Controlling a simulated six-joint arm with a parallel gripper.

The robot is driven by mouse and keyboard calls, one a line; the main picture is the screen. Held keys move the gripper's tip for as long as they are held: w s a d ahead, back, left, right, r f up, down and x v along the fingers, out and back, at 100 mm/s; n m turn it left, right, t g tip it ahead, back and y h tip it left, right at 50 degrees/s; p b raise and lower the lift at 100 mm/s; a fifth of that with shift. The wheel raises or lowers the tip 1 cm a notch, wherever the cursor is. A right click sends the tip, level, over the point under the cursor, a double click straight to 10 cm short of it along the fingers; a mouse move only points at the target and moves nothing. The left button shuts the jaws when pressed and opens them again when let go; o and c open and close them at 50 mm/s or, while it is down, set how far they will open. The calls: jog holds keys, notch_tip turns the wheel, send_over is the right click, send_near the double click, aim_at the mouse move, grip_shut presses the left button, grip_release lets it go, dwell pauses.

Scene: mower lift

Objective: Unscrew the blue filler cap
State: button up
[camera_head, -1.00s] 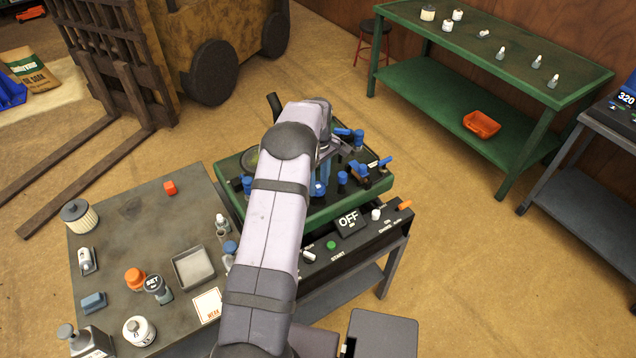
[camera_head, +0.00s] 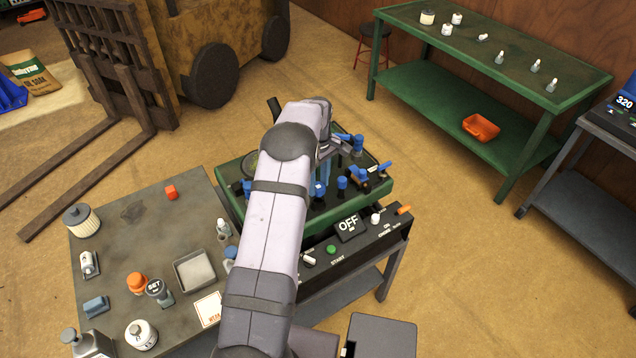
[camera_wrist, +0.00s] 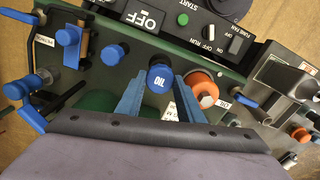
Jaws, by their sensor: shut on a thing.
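The blue filler cap (camera_wrist: 159,77), round and marked OIL, sits on the green deck of the machine in the wrist view. My gripper (camera_wrist: 161,80) has its two blue fingers on either side of the cap, shut on it. The cap faces the camera. Whether its lower edge is clear of the deck cannot be told. In the head view, my gripper (camera_head: 322,178) is down over the green machine (camera_head: 300,217), and my arm hides much of the deck and of the grip.
An orange cap (camera_wrist: 202,88) stands close right of the fingers in the wrist view, and a blue knob (camera_wrist: 113,54) to the left. A black control panel (camera_head: 348,237) with an OFF sign runs along the machine's front. A grey table (camera_head: 140,235) with bottles is at left.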

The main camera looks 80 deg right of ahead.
aim_at(317, 186)
jog(key=shift+r+p, duration=1.3)
jog(key=shift+r, duration=0.9)
jog(key=shift+w, duration=0.1)
